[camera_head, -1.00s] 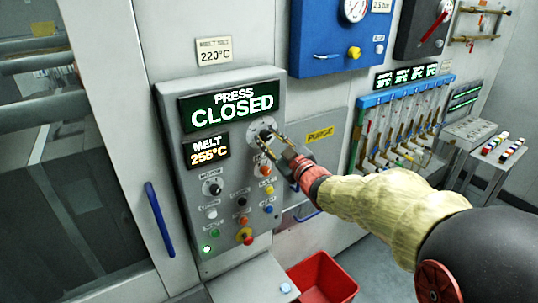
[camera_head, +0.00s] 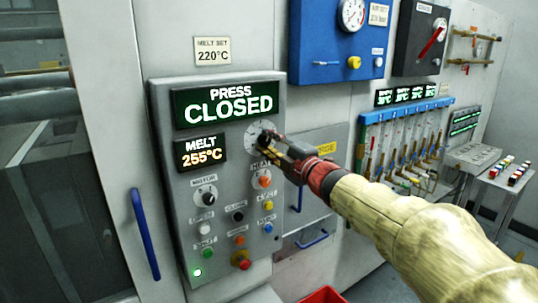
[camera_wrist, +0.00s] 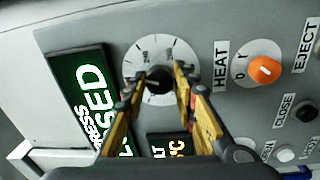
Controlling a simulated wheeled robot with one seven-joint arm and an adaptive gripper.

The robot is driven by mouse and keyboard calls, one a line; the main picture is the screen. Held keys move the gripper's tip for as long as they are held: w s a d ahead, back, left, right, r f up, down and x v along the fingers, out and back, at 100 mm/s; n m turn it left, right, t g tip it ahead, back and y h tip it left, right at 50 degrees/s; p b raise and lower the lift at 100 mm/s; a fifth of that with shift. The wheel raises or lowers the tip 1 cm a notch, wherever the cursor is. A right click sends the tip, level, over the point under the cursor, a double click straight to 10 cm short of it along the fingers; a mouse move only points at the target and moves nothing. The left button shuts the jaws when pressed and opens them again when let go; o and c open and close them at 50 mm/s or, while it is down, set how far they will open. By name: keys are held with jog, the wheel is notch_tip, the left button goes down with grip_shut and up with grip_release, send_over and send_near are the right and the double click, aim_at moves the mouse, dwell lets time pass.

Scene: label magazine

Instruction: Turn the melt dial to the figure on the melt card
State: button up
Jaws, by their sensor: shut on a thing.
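The melt dial (camera_wrist: 157,80) is a black knob on a round white scale, right of the melt readout on the grey control panel. It also shows in the head view (camera_head: 264,138), partly hidden by my gripper. The melt readout (camera_head: 203,153) shows 255°C. The melt card (camera_head: 212,51) above the panel reads MELT SET 220°C. My gripper (camera_wrist: 164,77) has its yellow fingers on either side of the knob and is shut on it. The knob's pointer is too small to read.
A green display (camera_head: 228,105) above the dial reads PRESS CLOSED. The orange HEAT knob (camera_wrist: 265,70) sits close to the dial. Several buttons and a MOTOR knob (camera_head: 206,198) lie lower on the panel. A blue door handle (camera_head: 146,235) stands at left. A red bin (camera_head: 322,295) is below.

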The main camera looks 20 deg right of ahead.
jog(key=shift+n+b, duration=1.2)
jog(key=shift+n, duration=0.5)
jog(key=o, duration=1.1)
jog(key=shift+o, duration=0.2)
jog(key=v, duration=1.2)
jog(key=shift+d, duration=0.1)
